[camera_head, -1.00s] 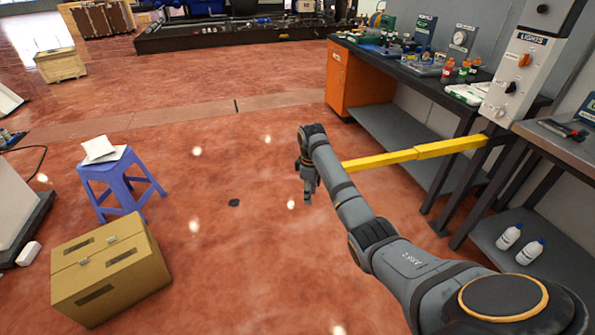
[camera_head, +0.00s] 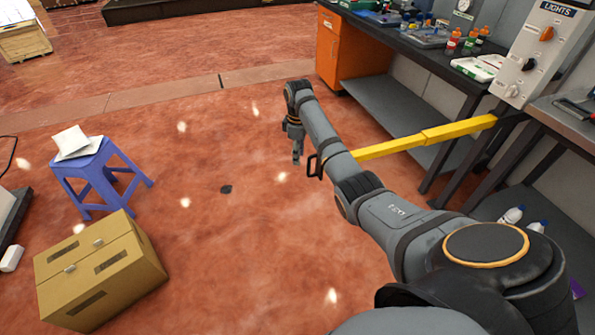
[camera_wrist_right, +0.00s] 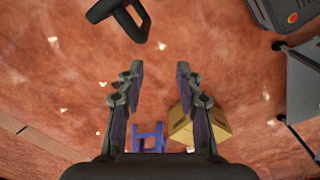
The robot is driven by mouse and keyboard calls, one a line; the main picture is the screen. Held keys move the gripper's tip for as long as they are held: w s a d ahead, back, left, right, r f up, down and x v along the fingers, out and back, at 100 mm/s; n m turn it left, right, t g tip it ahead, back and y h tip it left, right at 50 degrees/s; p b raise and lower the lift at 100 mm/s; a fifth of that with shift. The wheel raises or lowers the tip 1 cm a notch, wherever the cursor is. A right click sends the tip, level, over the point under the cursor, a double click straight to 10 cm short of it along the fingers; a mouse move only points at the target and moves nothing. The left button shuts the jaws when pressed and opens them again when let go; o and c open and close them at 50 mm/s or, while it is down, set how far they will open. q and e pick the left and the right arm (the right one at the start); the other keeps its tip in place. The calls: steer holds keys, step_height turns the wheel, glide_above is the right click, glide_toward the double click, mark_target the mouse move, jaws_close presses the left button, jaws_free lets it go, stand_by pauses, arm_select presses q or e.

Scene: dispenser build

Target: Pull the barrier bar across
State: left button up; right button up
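The yellow barrier bar (camera_head: 400,144) reaches out from the light-switch post at the right, in a thicker and a thinner section. Part of it near its free end is hidden behind my right arm. A black loop handle (camera_head: 315,166) shows at that end; a black loop, likely this handle (camera_wrist_right: 118,16), is at the top of the right wrist view. My right gripper (camera_head: 298,157) hangs over the open floor, just left of the handle and apart from it. In the wrist view its fingers (camera_wrist_right: 160,77) are spread with nothing between them. My left gripper is not in view.
A blue stool (camera_head: 100,172) with papers and a cardboard box (camera_head: 100,268) stand on the floor at the left. Workbenches (camera_head: 425,62) line the right, and the switch panel (camera_head: 535,55) stands above the bar. Floor between box and arm is clear.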

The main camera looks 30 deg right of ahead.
step_height(320, 180, down, 9)
steer(key=shift+f+b, duration=0.15)
steer(key=shift+b, duration=0.2)
steer(key=shift+c, duration=0.4)
jaws_close()
steer(key=shift+o, duration=0.4)
jaws_free()
step_height(320, 180, up, 12)
